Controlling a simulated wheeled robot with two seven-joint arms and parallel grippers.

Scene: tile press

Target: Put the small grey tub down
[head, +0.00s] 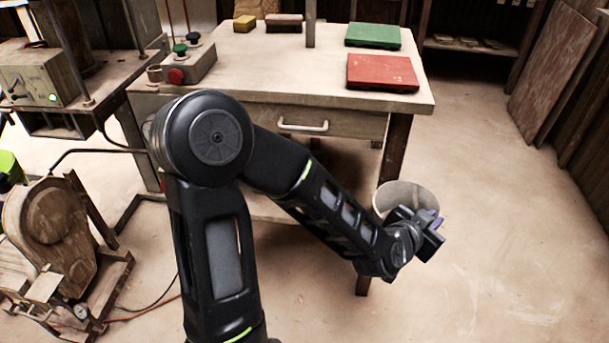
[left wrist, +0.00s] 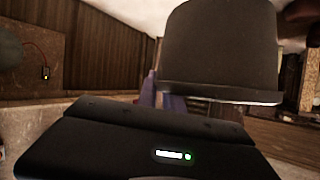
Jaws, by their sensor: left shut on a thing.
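The small grey tub (head: 408,194) is in the head view, at the right of the table's front leg, with its round open mouth facing up. It also shows as a dark grey shape in the left wrist view (left wrist: 220,50), with its rim across the lower side. My left gripper (head: 430,217) is at the tub's near right side and is shut on it. The wrist's dark body hides part of the tub's near side and base in the head view. My right gripper is not in view.
The wooden table (head: 290,75) has a green block (head: 373,35), a red block (head: 382,72) and a button box (head: 188,62) on it. A drawer with a handle (head: 302,127) faces me. The floor at the right (head: 500,230) is clear. A machine (head: 60,230) stands at the left.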

